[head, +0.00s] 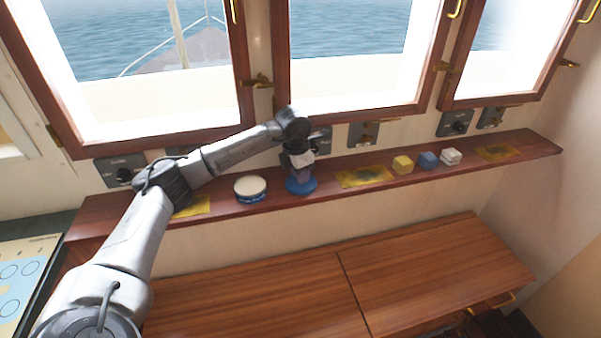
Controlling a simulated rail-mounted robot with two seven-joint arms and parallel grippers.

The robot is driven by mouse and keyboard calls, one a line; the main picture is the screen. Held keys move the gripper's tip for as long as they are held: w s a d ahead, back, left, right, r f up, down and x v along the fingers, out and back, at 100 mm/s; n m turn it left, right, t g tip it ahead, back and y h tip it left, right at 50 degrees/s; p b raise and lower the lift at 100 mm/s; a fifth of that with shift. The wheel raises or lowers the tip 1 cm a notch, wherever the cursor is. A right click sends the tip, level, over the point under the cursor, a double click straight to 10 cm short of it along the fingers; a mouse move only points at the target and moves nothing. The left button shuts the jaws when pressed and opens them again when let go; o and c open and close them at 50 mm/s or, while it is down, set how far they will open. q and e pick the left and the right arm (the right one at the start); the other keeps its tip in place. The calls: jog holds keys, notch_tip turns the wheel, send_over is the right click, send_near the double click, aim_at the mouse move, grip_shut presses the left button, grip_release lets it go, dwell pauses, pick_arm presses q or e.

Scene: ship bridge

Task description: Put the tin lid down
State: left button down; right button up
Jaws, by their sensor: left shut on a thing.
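The tin lid (301,187) is a blue disc in the middle of the head view. My left gripper (301,175) points down from above, shut on the lid. The lid is at or just above the wooden shelf (225,209); I cannot tell whether it touches. The fingertips are small and partly hidden. A round tin (250,188) with a cream top and a blue side stands on the shelf just left of the lid, apart from it. My right gripper is out of view.
Yellow patterned sheets (363,177) lie along the shelf, one right of the lid. A yellow block (403,165), a blue block (427,160) and a white block (451,156) stand further right. Windows and switch panels (363,135) rise behind. A wooden bench (430,270) lies below.

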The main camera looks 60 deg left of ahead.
pick_arm(q)
jog(key=shift+f, duration=0.1)
jog(key=c, duration=1)
grip_release()
